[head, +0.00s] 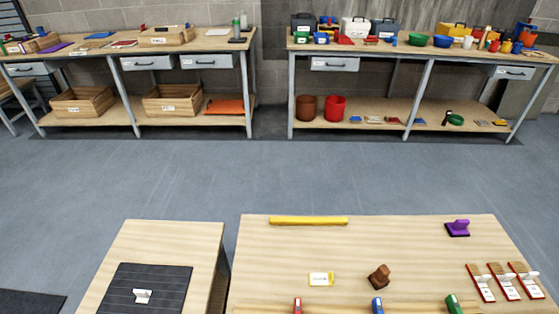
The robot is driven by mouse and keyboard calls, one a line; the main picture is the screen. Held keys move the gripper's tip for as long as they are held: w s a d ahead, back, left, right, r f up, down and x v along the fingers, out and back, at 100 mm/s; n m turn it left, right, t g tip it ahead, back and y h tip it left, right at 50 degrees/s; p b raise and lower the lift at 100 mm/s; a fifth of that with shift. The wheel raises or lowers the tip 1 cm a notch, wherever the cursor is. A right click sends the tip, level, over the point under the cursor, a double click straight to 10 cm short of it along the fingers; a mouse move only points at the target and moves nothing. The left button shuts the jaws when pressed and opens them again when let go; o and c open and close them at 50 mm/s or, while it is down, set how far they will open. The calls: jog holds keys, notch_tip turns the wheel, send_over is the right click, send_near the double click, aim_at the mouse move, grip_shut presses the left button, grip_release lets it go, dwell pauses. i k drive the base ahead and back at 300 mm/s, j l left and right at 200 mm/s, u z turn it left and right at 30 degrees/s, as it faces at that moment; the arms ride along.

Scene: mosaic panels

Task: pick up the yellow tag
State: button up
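A small flat card with a white face and yellow edges, which looks like the yellow tag (321,279), lies on the near wooden table (350,245), left of a brown block-like object (379,276). Dark marks on its face are too small to read. Nothing covers it. My gripper is not in view.
A yellow bar (308,221) lies along the table's far edge, and a purple object (458,228) stands far right. Red-and-white pieces (481,283) lie at right; red, blue and green items line the front. A lower table (190,240) stands left across a gap.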

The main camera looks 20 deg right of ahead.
aim_at(316, 280)
jog(key=k+l, duration=0.2)
jog(key=k, duration=0.25)
jog(key=k+l, duration=0.2)
jog(key=k, duration=0.2)
jog(key=k+l, duration=0.2)
jog(key=k, duration=0.25)
jog(key=i+j+z, duration=0.25)
jog(key=j, duration=0.6)
jog(key=i+j+z, duration=0.2)
jog(key=i+j, duration=0.15)
jog(key=j, duration=0.6)
jog(key=i+j+z, duration=0.25)
jog(key=j, duration=0.7)
jog(key=i+j+z, duration=0.2)
jog(key=j, duration=0.75)
jog(key=j+z, duration=0.25)
jog(key=j, duration=0.75)
jog(key=k, duration=0.05)
